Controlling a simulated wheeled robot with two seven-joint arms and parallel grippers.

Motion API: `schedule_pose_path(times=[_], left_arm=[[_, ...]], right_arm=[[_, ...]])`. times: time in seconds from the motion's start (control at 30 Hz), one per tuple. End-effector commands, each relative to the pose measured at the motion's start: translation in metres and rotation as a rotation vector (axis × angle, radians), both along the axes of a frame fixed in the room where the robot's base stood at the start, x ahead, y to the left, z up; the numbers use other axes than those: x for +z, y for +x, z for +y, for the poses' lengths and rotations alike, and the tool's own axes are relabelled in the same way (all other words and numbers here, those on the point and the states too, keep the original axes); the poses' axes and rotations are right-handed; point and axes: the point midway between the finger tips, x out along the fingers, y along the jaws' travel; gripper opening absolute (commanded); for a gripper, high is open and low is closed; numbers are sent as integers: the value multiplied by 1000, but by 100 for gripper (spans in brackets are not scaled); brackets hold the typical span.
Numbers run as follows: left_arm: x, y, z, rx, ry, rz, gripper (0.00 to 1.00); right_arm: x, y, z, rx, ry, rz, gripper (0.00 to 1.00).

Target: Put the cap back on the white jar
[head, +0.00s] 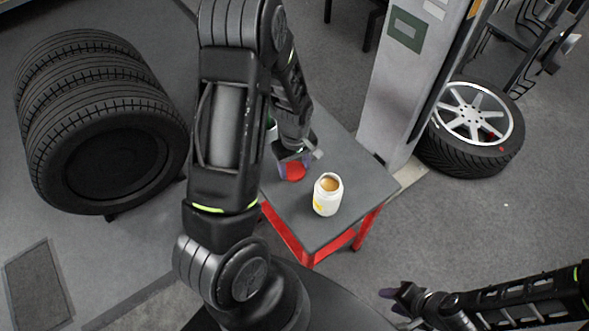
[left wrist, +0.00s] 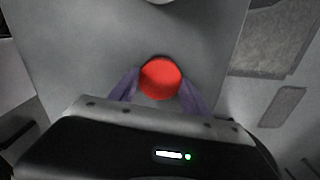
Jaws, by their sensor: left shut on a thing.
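The white jar (head: 327,197) stands upright and uncapped on the small table, with an orange-brown inside showing at its mouth. My left gripper (head: 294,170) is shut on the red cap (head: 295,172), to the left of the jar and apart from it. In the left wrist view the red cap (left wrist: 160,78) sits between the two purple fingers (left wrist: 158,92). A sliver of a white thing, probably the jar, shows at the top edge there. My right gripper (head: 398,297) is at the lower right, away from the table; its finger gap is unclear.
The grey table top (head: 315,233) on a red frame has bare room in front of the jar. A partly hidden white and green thing (head: 271,130) is behind my left arm. A grey post (head: 405,90) rises behind the table. Stacked tyres (head: 100,120) stand left, a wheel (head: 470,130) right.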

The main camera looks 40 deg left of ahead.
Motion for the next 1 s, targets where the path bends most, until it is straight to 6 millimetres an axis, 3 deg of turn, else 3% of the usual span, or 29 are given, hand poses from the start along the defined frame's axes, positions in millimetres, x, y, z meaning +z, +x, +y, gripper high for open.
schedule_pose_path(times=[0.3,0.57,1.0], left_arm=[[0,0,0,0,0,0,12],[6,1,0,0,1,-3,12],[79,1,-1,-1,-1,-4,12]], right_arm=[[0,0,0,0,0,0,39],[1,0,0,0,0,0,39],[8,0,0,0,0,0,39]])
